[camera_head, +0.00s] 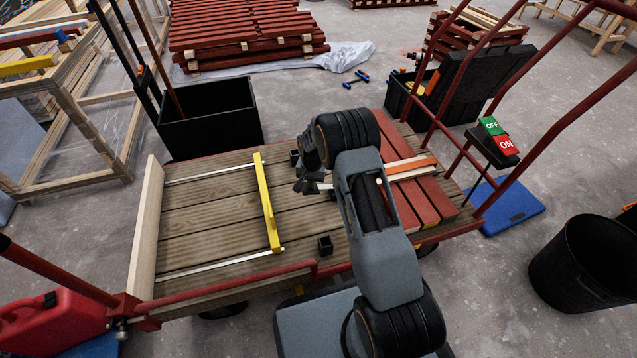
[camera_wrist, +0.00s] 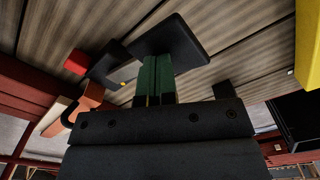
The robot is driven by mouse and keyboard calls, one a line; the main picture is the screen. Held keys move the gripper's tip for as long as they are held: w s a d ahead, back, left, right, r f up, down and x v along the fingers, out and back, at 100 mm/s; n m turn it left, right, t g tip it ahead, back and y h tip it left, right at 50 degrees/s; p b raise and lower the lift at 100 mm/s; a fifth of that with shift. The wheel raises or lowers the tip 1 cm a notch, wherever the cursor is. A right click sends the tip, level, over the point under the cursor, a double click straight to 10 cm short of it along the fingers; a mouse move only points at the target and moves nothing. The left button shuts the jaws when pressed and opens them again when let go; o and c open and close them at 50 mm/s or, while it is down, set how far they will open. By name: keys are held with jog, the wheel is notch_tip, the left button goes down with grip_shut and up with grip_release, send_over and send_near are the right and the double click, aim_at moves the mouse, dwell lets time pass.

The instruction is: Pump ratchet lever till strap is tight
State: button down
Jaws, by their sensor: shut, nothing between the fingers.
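Red battens (camera_head: 428,200) lie at the right end of the plank deck, with an orange strap (camera_head: 410,164) across them. In the wrist view, the orange strap (camera_wrist: 76,108) runs at left towards a dark ratchet (camera_wrist: 108,72) with a pale metal part. A flat black plate (camera_wrist: 180,42), apparently the ratchet's lever, lies just beyond the fingertips. My gripper (camera_head: 310,183) is over the deck left of the battens. Its green fingers (camera_wrist: 157,62) are together and empty, pointing at the plate's edge. I cannot tell whether they touch it. My arm hides much of the ratchet in the head view.
A yellow bar (camera_head: 266,205) stands on the deck left of my gripper. A small black block (camera_head: 325,246) sits near the front edge. Red rails (camera_head: 590,105) rise at right with an ON/OFF switch box (camera_head: 495,145). A black bin (camera_head: 210,125) stands behind the deck.

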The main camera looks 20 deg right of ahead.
notch_tip(320, 180, up, 10)
jog(key=p, duration=0.6)
jog(key=shift+p, duration=0.3)
dwell(0.6)
